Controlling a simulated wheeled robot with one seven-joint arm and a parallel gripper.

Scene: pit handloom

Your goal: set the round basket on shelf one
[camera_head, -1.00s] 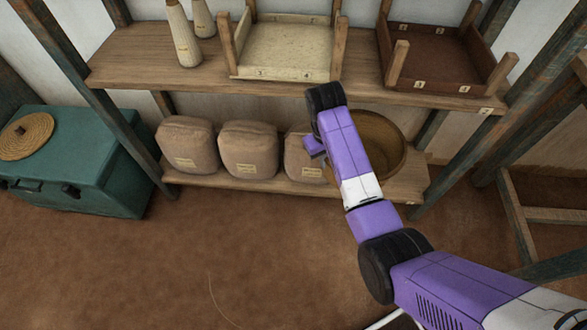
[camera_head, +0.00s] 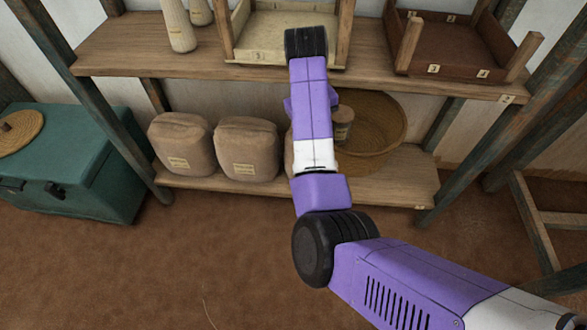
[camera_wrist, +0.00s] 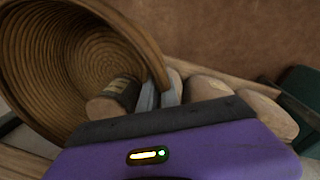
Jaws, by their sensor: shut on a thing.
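The round basket (camera_head: 385,140), brown and woven, is at the right part of the lower shelf (camera_head: 390,190), partly behind my arm. I cannot tell whether it rests on the board or is slightly raised. In the wrist view the basket (camera_wrist: 60,65) fills the upper left, its open mouth toward the camera. My gripper (camera_wrist: 160,92) is shut on the basket's rim there. In the head view my arm hides the fingers. A small labelled brown container (camera_head: 342,124) shows within the basket's outline; it also appears against the basket's inside in the wrist view (camera_wrist: 118,92).
Labelled brown sacks (camera_head: 247,150) stand left of the basket, one mostly behind my arm. The upper shelf (camera_head: 150,62) bears pale cones (camera_head: 179,25), a cream tray (camera_head: 265,50) and a dark tray (camera_head: 450,45). A teal chest (camera_head: 75,165) stands at left.

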